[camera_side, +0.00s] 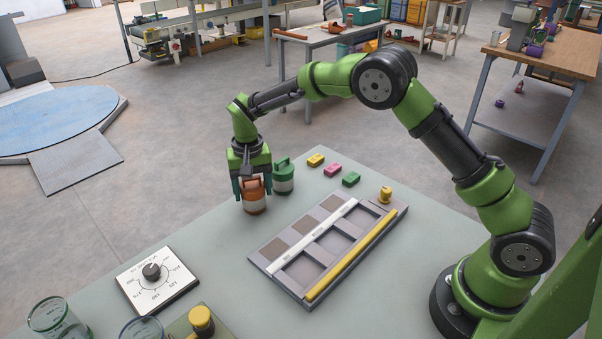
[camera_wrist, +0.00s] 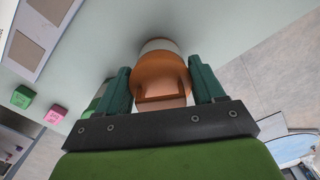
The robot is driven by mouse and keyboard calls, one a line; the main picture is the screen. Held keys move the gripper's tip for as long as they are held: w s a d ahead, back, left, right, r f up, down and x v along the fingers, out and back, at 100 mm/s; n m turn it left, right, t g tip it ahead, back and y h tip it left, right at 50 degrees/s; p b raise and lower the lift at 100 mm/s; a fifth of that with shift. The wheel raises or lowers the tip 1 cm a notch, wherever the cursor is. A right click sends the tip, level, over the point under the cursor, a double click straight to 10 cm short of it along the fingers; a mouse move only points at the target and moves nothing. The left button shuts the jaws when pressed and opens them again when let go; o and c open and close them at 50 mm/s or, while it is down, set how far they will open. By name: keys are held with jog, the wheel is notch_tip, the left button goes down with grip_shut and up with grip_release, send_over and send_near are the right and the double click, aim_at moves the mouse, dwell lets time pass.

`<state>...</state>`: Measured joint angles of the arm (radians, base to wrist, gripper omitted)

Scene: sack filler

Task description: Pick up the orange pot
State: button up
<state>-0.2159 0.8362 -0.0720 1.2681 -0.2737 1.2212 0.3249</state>
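The orange pot (camera_side: 255,200) has a white lower band and stands at the far left part of the grey-green table in the side view. My gripper (camera_side: 253,193) points down over it, one dark green finger on each side. In the wrist view the orange pot (camera_wrist: 161,75) lies between the fingertips of my gripper (camera_wrist: 161,78). The fingers are very close to its sides; I cannot tell whether they press on it. Its base appears to be on the table.
A green pot (camera_side: 284,177) stands close to the right of the orange one. Yellow (camera_side: 316,160), pink (camera_side: 333,170) and green (camera_side: 351,179) blocks lie beyond it. A compartment tray (camera_side: 262,262) and a dial box (camera_side: 157,281) are nearer. The table between them is clear.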

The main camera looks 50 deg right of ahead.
jog(key=shift+c, duration=0.6)
jog(key=shift+r, duration=0.5)
jog(key=r, duration=0.2)
jog(key=shift+s+r, duration=0.3)
jog(key=shift+r, duration=0.1)
jog(key=s+d+r, duration=0.1)
jog(key=s+d, duration=0.2)
jog(key=s, duration=1.1)
jog(key=s+a+r+n, duration=0.6)
jog(key=s+a, duration=0.2)
jog(key=a, duration=0.1)
jog(key=shift+f, duration=4.2)
